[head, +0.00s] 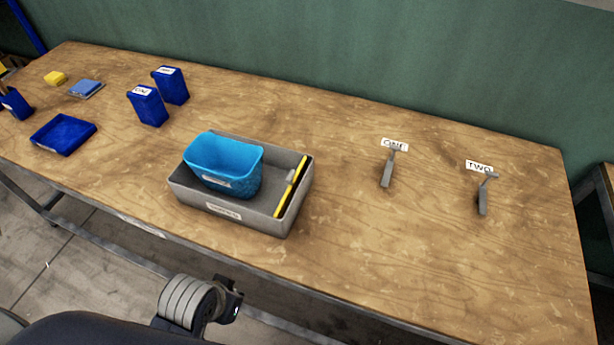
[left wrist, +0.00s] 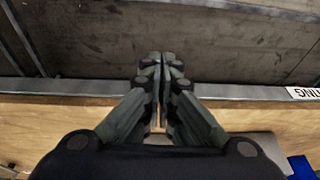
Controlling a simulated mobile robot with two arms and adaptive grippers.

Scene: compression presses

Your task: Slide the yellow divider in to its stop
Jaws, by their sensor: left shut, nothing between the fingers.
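The yellow divider (head: 288,193) is a thin strip in the right part of an open grey box (head: 260,223) in the head view. It runs front to back beside the box's right wall, with a small grey tab near its middle. How far it is pushed in I cannot tell. A light-blue basket (head: 222,164) stands in the box, left of the divider, with a gap between them. My left gripper shows in the left wrist view (left wrist: 162,60), shut and empty, near the table edge. It is apart from the divider. My right gripper is not in view.
Wood between box and levers is clear.

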